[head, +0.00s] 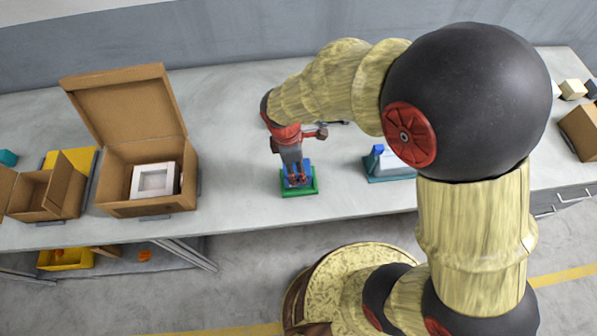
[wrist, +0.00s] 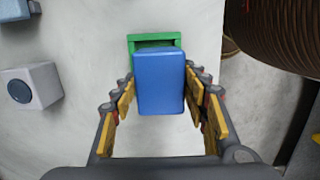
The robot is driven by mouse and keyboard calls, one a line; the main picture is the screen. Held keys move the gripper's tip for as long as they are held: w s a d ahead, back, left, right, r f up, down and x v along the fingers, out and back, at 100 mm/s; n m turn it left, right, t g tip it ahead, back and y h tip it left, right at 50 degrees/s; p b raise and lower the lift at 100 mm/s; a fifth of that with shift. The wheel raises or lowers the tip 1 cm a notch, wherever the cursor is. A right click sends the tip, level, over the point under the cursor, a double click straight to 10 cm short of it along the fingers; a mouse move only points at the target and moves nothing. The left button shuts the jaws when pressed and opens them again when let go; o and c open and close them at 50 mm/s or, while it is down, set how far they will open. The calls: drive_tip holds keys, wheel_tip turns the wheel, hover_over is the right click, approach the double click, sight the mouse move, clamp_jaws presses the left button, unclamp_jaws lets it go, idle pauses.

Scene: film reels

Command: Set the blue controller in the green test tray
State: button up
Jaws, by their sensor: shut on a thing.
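The blue controller (wrist: 159,82) is a rounded blue block between the yellow-padded fingers of my gripper (wrist: 160,100), which is shut on it. In the head view, my gripper (head: 297,180) points down at the green test tray (head: 313,190), and a little of the controller (head: 307,167) shows behind the fingers. The tray's far rim also shows beyond the controller in the wrist view (wrist: 153,37). The controller hides most of the tray's inside. I cannot tell whether the controller touches the tray floor.
An open cardboard box (head: 145,206) with a white square piece (head: 154,181) stands at left, beside a smaller box (head: 62,192). A teal-based fixture (head: 388,178) with a blue part stands right of the tray. Bare bench lies between the large box and the tray.

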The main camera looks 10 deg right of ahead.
drive_tip(key=shift+w+d+f, duration=0.15)
drive_tip(key=shift+w+f, duration=0.2)
drive_tip(key=shift+f, duration=0.05)
drive_tip(key=shift+w+f+b, duration=0.1)
drive_tip(key=shift+f+b, duration=0.3)
drive_tip(key=shift+f, duration=1.2)
drive_tip(key=shift+f, duration=0.1)
drive_tip(key=o, duration=1.5)
drive_tip(key=shift+d, duration=0.1)
drive_tip(key=r, duration=0.4)
drive_tip(key=a+r+p, duration=0.1)
drive_tip(key=r, duration=0.3)
drive_tip(key=r+p, duration=0.1)
drive_tip(key=r, duration=0.3)
drive_tip(key=shift+a, duration=0.25)
